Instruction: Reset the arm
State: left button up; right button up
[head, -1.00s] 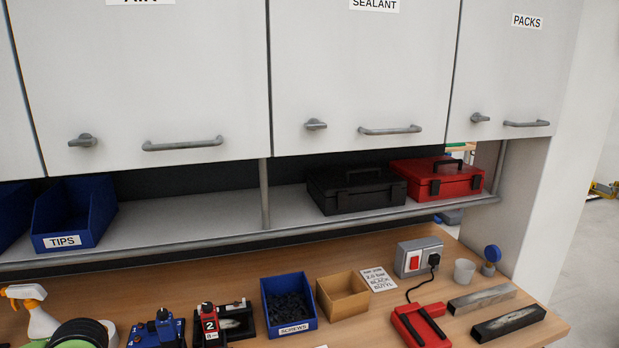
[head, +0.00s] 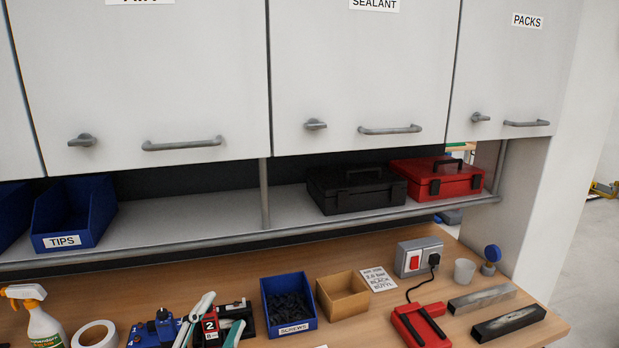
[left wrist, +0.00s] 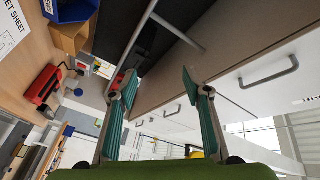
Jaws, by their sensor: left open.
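My left gripper (head: 218,314) shows at the bottom of the head view, with its two teal fingers spread apart. They rise in front of the blue and red devices on the bench, partly covering them. In the left wrist view the left gripper (left wrist: 159,82) is open, with nothing between its fingers. The cabinet doors and the shelf rail lie beyond the fingers there. Whether the fingers touch anything cannot be told. My right gripper is in neither view.
The bench (head: 240,268) holds a spray bottle (head: 42,318), a tape roll (head: 96,334), a screws bin (head: 290,322), a cardboard-coloured bin (head: 345,307) and a red device (head: 420,325). Above are a shelf (head: 185,218) with cases and closed cabinets (head: 140,80).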

pick_arm(q)
jog(key=s+a+f+n+g+y, duration=0.2)
jog(key=f+n, duration=0.1)
jog(key=f, duration=0.3)
jog(key=s+a+f+n+g+y, duration=0.1)
jog(key=s+a+f+n+g, duration=0.15)
jog(key=f, duration=0.35)
jog(key=s+f+n+g, duration=0.5)
jog(key=s+f+g, duration=0.6)
jog(key=s+f, duration=0.8)
notch_tip(320, 180, down, 26)
jog(key=s+b, duration=0.2)
jog(key=b, duration=0.1)
jog(key=s+a+f+g+b, duration=0.2)
jog(key=s+a+f+b, duration=0.1)
jog(key=s+f, duration=1.5)
notch_tip(320, 180, down, 3)
jog(key=shift+a+r, duration=0.1)
jog(key=shift+a, duration=0.2)
